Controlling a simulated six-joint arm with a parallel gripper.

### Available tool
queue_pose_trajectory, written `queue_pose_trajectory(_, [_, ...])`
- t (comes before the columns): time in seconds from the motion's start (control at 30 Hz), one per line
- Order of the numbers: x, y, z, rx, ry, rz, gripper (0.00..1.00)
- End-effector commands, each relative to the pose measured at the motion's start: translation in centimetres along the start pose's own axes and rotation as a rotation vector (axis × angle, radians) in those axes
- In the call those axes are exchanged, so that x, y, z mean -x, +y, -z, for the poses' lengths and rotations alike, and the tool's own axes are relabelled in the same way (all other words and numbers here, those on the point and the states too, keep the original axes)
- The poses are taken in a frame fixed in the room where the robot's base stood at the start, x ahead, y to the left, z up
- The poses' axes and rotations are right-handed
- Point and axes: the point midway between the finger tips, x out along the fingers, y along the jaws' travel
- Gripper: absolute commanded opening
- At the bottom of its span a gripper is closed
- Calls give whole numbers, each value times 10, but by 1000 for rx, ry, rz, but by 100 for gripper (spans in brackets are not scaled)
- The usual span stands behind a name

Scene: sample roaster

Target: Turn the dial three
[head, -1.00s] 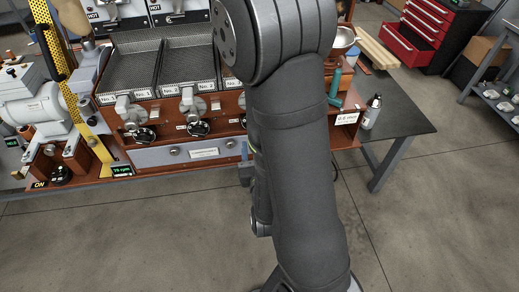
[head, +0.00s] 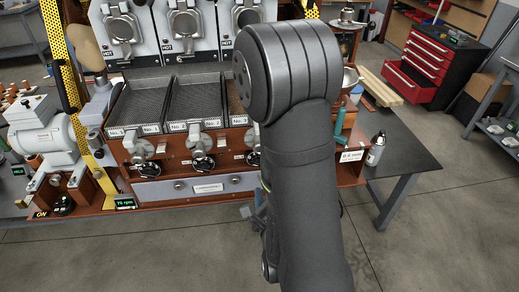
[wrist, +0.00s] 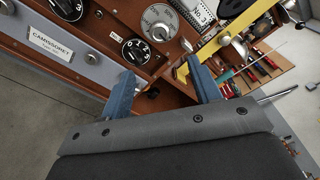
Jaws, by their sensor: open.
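Dial three appears to be the black dial with white marks (wrist: 136,49) in the wrist view, below a silver round knob (wrist: 160,22) and near a No. 3 label (wrist: 200,12). In the head view its edge (head: 253,159) shows just left of my arm, which covers the rest. My gripper (wrist: 160,69) is open and empty, its two blue fingers spread. In the wrist view the dial lies beyond the left fingertip, apart from it as far as I can tell. In the head view only a bluish part of my gripper (head: 254,212) shows beside my arm.
Two similar black dials (head: 203,163) (head: 148,169) sit further left on the wooden front. A grey drawer front (head: 205,187) runs below them. A yellow strip (wrist: 222,40) and a tool shelf (wrist: 262,70) lie right in the wrist view. A bottle (head: 376,149) stands on the right table.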

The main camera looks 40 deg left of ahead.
Motion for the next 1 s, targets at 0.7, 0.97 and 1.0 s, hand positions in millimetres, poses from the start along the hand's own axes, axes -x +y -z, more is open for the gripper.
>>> queue_pose_trajectory(0.7, [3,-4,13,1500,-74,43,57])
queue_pose_trajectory(0.97, [4,-4,16,1890,-87,77,57])
queue_pose_trajectory(1.0, [5,-4,16,1922,-87,80,57])
